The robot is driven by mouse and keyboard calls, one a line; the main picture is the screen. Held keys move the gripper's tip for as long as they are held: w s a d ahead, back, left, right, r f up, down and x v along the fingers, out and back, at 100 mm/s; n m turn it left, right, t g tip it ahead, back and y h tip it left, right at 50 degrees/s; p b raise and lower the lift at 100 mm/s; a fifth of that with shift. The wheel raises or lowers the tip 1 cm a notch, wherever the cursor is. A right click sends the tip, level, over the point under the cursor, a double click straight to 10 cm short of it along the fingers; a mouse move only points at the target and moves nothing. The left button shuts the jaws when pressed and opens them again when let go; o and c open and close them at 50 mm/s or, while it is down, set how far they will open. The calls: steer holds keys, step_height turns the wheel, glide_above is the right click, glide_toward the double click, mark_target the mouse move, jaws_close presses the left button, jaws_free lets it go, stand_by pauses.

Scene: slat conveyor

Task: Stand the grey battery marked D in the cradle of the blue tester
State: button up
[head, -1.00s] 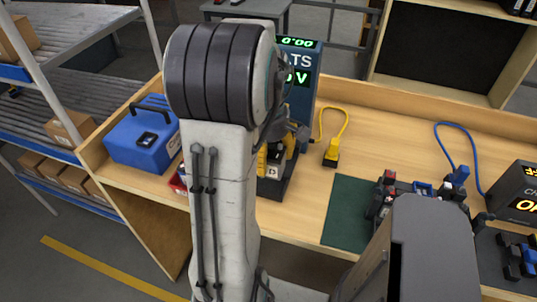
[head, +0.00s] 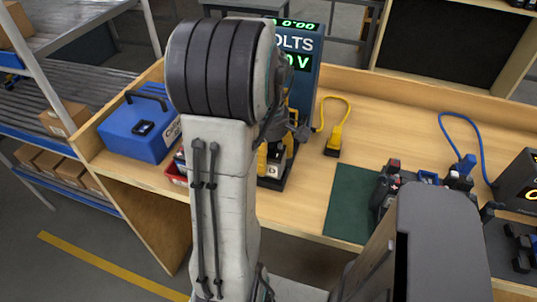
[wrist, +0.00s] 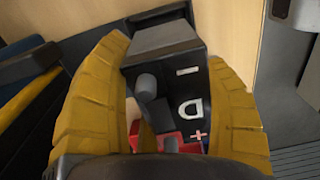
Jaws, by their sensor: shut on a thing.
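The blue tester (head: 308,80) stands at the back of the bench, its green display partly behind my arm. Its dark base (head: 285,182) shows at its foot; the cradle is largely hidden by my arm and gripper. My gripper (head: 271,158) is at the base, mostly covered by my arm. In the wrist view its yellow fingers (wrist: 175,110) lie on both sides of the battery (wrist: 190,85), a dark block with a grey end, a white D and a red plus. The gripper is shut on it. Whether the battery touches the cradle cannot be told.
A blue case (head: 138,130) stands at the left end of the bench, with a red bin (head: 176,173) beside my arm. A yellow plug (head: 334,142) on a cord lies right of the tester. A green mat (head: 350,205) lies further right.

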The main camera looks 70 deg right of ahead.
steer(key=shift+f+b, duration=1.2)
steer(key=shift+f, duration=0.25)
steer(key=o, duration=1.4)
steer(key=shift+c, duration=0.2)
steer(key=shift+r, duration=0.15)
step_height(320, 180, up, 12)
steer(key=shift+d+f, duration=0.1)
